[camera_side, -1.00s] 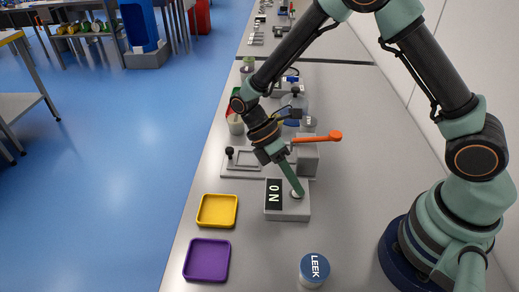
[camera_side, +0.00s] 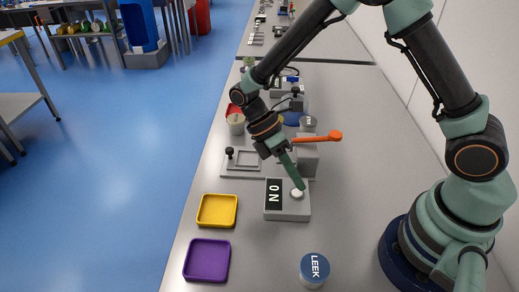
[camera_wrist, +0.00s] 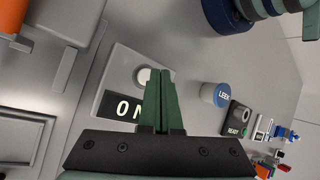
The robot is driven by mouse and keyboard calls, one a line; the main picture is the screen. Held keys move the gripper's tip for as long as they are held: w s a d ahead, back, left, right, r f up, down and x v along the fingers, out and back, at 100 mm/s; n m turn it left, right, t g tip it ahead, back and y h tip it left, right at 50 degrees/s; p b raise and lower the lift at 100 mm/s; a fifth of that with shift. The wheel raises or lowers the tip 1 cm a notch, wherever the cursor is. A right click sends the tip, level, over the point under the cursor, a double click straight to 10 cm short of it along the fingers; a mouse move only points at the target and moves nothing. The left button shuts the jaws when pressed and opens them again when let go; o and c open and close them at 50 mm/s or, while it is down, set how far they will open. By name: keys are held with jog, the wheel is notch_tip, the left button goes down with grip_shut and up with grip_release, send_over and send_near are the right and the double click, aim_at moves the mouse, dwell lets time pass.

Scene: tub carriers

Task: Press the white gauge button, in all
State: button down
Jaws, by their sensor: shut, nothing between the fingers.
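The white gauge button (camera_side: 297,194) sits on the right part of a grey box (camera_side: 290,213). The box's black display (camera_side: 274,194) reads "ON" in the wrist view. My gripper (camera_side: 301,187) is shut and empty, with its green fingertips at the button's upper edge in the side view. I cannot tell whether they touch it. In the wrist view the button (camera_wrist: 143,76) shows partly behind the shut fingers (camera_wrist: 160,75).
A yellow tray (camera_side: 217,210) and a purple tray (camera_side: 206,260) lie to the left and front. A tub labelled LEEK (camera_side: 314,268) stands at the front. A grey block with an orange lever (camera_side: 322,137) stands just behind the box.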

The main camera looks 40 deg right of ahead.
aim_at(294, 191)
jog(key=shift+r, duration=2.45)
jog(key=shift+r, duration=0.15)
jog(key=d+r+m+t+y, duration=0.2)
jog(key=d+r+m+t, duration=0.6)
jog(key=r+m+t, duration=0.4)
notch_tip(294, 191, up, 2)
jog(key=shift+d+r+m+t, duration=0.25)
jog(key=shift+m+t, duration=0.15)
jog(key=shift+m, duration=0.4)
